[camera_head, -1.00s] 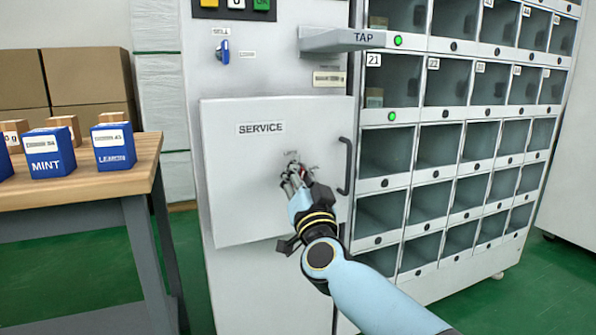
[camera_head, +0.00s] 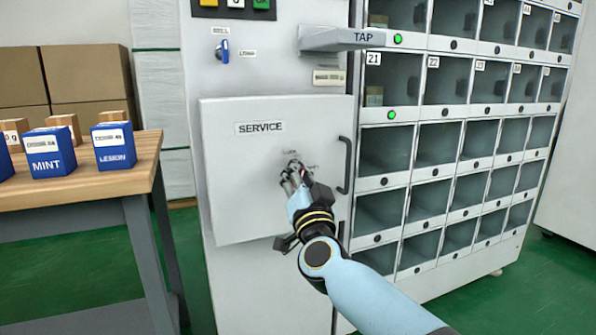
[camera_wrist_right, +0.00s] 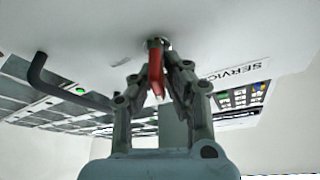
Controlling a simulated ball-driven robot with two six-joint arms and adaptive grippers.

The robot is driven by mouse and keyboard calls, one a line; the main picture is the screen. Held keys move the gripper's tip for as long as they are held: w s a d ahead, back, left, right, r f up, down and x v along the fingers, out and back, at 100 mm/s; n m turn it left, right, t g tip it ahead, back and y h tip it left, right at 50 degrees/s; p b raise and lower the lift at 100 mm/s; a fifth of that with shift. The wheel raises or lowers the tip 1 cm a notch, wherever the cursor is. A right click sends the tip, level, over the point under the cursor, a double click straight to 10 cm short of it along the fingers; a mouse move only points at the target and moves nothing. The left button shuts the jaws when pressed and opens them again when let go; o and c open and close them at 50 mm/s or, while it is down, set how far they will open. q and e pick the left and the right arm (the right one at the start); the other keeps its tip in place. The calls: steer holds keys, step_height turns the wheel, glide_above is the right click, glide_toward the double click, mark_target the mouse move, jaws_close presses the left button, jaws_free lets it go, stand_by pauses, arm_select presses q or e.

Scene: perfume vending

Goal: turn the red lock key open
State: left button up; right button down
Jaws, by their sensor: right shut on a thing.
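The red lock key (camera_wrist_right: 155,72) sits in its lock on the service door (camera_head: 238,185). In the right wrist view it hangs between the two fingers of my right gripper (camera_wrist_right: 160,75), which is shut on it. In the head view my right gripper (camera_head: 292,172) is at the door, left of the black handle, and mostly hides the key. I cannot tell the key's exact turn from the head view. The left gripper is not in view.
The black door handle (camera_head: 345,166) is close to the right of my gripper. A grid of compartments (camera_head: 430,145) stands to the right. A blue key (camera_head: 222,50) is higher on the panel. A wooden table (camera_head: 90,185) with blue boxes stands at the left.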

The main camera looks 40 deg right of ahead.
steer(key=shift+s+f, duration=0.1)
steer(key=shift+f, duration=0.05)
steer(key=c, duration=1.4)
jaws_free()
steer(key=shift+s+d, duration=0.1)
steer(key=shift+d, duration=0.15)
steer(key=shift+a, duration=0.1)
steer(key=shift+s+a+f, duration=0.1)
steer(key=shift+s+a, duration=0.1)
steer(key=shift+s, duration=0.1)
steer(key=v, duration=1.1)
